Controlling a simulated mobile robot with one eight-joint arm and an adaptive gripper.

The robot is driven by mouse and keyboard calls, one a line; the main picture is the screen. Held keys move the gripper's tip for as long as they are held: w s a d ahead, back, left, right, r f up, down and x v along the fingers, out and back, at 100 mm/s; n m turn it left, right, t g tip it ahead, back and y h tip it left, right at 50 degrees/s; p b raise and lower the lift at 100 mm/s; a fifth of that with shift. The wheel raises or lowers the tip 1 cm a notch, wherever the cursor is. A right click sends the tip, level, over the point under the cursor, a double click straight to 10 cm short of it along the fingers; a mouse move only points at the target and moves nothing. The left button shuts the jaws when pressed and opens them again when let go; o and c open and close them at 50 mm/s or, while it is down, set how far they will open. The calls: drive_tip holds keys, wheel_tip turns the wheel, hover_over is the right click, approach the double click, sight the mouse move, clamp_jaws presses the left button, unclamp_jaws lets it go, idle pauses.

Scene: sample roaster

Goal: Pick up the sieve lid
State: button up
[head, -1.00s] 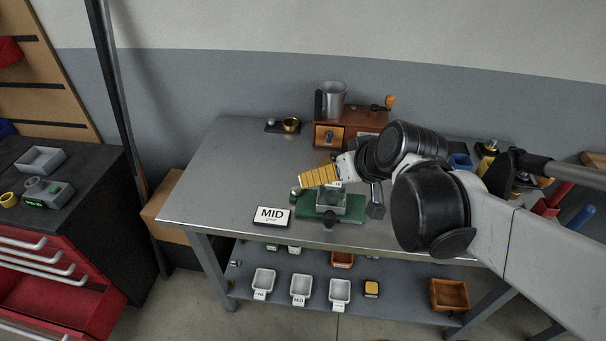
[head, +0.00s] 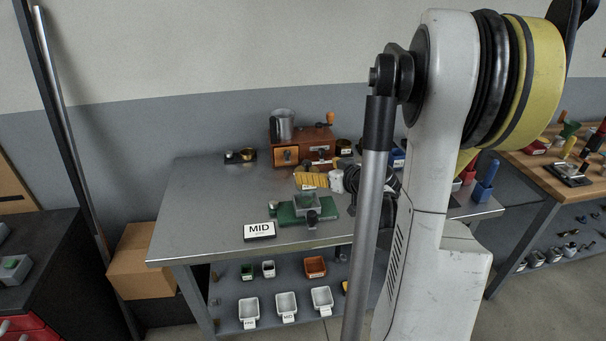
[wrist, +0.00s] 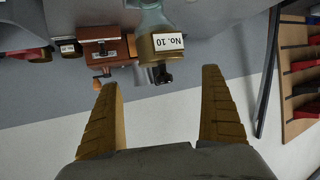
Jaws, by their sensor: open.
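In the wrist view, upside down, a brass cylinder (wrist: 161,43) carries a white "No. 10" label. A black knob (wrist: 162,75) sits at its table-far end; this looks like the sieve lid, though its seam is not clear. My gripper (wrist: 160,105) is open, its ribbed fingers spread with nothing between them. The cylinder is beyond the fingertips, roughly centred between them. In the head view, my yellow finger (head: 312,180) is over the table behind a green-based device (head: 290,213). I cannot pick out the labelled cylinder there.
A brown grinder (head: 288,155) with a metal cup stands at the table's back; it also shows in the wrist view (wrist: 98,42). A black tray (head: 241,156) holds small brass items. The table's left part (head: 195,215) is clear.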

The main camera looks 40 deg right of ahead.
sight(308, 169)
drive_tip(key=x, duration=0.2)
drive_tip(key=b+x, duration=0.1)
drive_tip(key=x, duration=0.1)
drive_tip(key=b+x, duration=0.1)
drive_tip(key=x, duration=0.1)
drive_tip(key=shift+s+a+f, duration=0.1)
drive_tip(key=shift+a+f, duration=0.1)
drive_tip(key=shift+a, duration=0.1)
drive_tip(key=shift+r, duration=0.1)
drive_tip(key=c, duration=1.3)
